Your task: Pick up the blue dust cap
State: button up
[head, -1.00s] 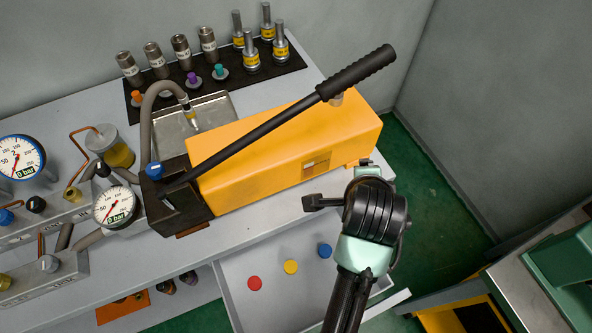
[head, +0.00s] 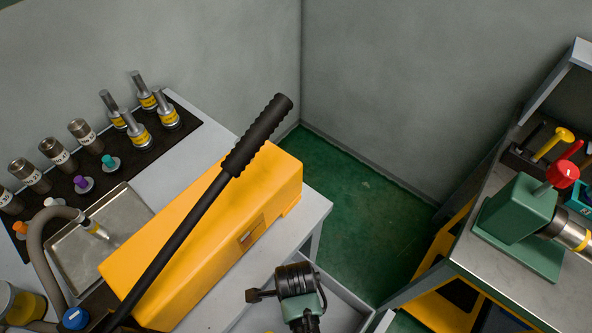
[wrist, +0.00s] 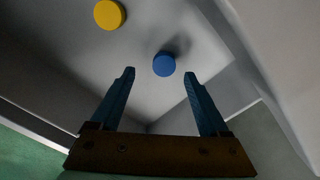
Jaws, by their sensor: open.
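The blue dust cap (wrist: 164,64) is a round disc lying on the floor of the open drawer (wrist: 215,55). In the wrist view it sits beyond and between the two fingertips of my gripper (wrist: 160,75). My gripper is open, with nothing between its fingers. In the head view my arm's wrist is at the bottom edge, and the blue cap and the gripper's fingers are out of sight. The drawer's side also shows in the head view (head: 345,298).
A yellow cap (wrist: 110,14) lies in the drawer beside the blue one. The drawer walls stand close around them. Above is the bench with an orange pump (head: 215,235) and its long black handle (head: 200,210). A green vise (head: 520,215) stands on another bench at right.

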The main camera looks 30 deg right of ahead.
jog(key=shift+w+d+f, duration=0.1)
jog(key=shift+d+f, duration=0.05)
jog(key=shift+f, duration=1.1)
jog(key=shift+w+d+f, duration=0.1)
jog(key=shift+f, duration=1.15)
grip_shut()
